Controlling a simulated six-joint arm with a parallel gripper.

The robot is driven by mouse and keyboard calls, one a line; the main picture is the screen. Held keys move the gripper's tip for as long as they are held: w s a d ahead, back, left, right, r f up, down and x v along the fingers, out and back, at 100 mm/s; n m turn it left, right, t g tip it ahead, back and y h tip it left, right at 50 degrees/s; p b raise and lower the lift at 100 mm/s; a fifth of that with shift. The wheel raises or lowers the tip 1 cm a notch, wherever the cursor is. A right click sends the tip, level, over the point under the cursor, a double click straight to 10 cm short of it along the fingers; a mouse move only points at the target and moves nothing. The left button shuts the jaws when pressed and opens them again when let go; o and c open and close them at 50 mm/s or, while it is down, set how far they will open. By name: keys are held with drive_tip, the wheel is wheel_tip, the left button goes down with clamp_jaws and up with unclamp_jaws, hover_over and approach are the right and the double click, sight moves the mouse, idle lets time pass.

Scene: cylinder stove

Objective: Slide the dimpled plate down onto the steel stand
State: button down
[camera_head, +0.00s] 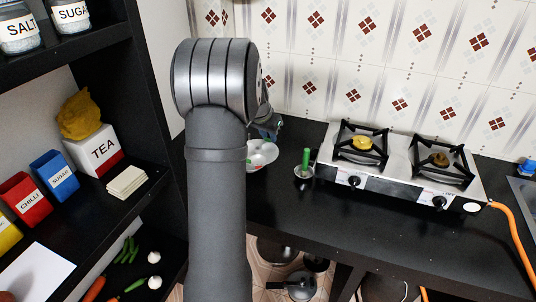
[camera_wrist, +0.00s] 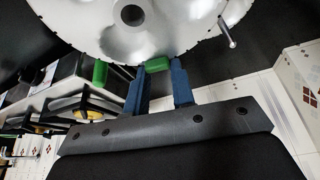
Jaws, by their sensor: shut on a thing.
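The dimpled plate (camera_head: 262,154) is a round silver plate with shallow hollows, partly hidden behind my arm. In the wrist view the plate (camera_wrist: 185,25) fills the top, with a dark round hole near its middle. My gripper (camera_wrist: 160,74) has its two blue fingers at the plate's rim, shut on it, with a green piece between them. In the head view my gripper (camera_head: 268,126) is small and partly hidden. The steel stand (camera_head: 303,171) is a small round base with a green upright, on the black counter right of the plate. The plate and stand appear apart.
A two-burner stove (camera_head: 395,180) with black grates stands right of the stand, with an orange hose (camera_head: 515,245) at its right end. A tiled wall (camera_head: 400,60) rises behind the black counter. Shelves with jars and a TEA box (camera_head: 92,150) are at the left.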

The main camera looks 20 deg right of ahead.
drive_tip(key=w+d+r+m+g, duration=0.2)
drive_tip(key=w+r+m, duration=0.3)
drive_tip(key=w, duration=0.4)
drive_tip(key=shift+d+r+m+h, duration=0.4)
drive_tip(key=shift+r, duration=0.05)
drive_tip(key=shift+w+f, duration=0.1)
drive_tip(key=shift+f, duration=5.95)
drive_tip(key=shift+f, duration=0.3)
drive_tip(key=c, duration=1.1)
unclamp_jaws()
drive_tip(key=shift+c, duration=0.2)
drive_tip(key=shift+r, duration=0.1)
drive_tip(key=w+v, duration=0.1)
drive_tip(key=v, duration=1.6)
drive_tip(key=shift+s, duration=0.35)
